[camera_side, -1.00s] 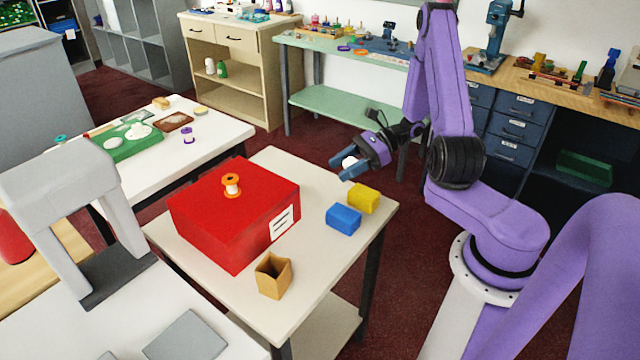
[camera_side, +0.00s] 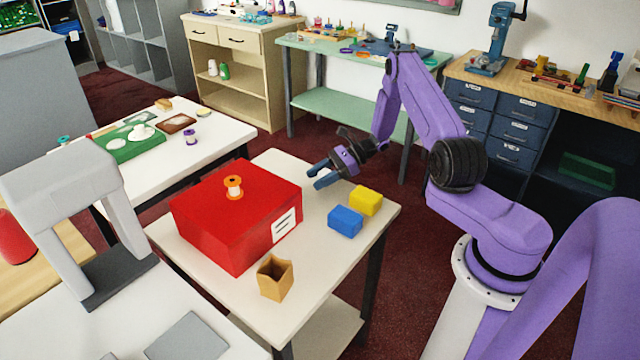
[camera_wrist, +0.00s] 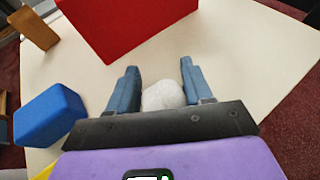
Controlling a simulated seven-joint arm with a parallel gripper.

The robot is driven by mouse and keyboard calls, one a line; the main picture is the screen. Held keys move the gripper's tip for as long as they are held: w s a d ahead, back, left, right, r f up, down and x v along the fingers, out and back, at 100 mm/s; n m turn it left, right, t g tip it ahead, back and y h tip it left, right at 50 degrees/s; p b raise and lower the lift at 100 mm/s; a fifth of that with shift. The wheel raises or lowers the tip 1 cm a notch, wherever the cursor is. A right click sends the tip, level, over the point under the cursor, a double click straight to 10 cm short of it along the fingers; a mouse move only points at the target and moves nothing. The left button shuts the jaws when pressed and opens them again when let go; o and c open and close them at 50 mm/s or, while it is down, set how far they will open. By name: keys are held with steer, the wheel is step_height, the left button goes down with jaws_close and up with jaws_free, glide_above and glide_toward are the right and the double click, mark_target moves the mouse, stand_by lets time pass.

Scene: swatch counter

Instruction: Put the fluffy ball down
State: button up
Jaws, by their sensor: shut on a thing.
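The fluffy ball (camera_wrist: 162,96) is whitish and sits between the two blue fingers of my gripper (camera_wrist: 159,70) in the wrist view. My gripper is shut on it. In the side view my gripper (camera_side: 314,174) is low over the far part of the light table (camera_side: 335,265), just right of the red box. The ball is hard to make out there. I cannot tell whether the ball touches the tabletop.
The red box (camera_side: 230,222) carries an orange-and-white spool (camera_side: 233,188). A blue block (camera_side: 345,220) and a yellow block (camera_side: 366,200) are near the right edge. A tan open holder (camera_side: 275,278) stands in front.

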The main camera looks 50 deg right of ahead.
steer(key=shift+s+f, duration=0.1)
steer(key=shift+f, duration=1.1)
steer(key=shift+f, duration=0.1)
steer(key=o, duration=1)
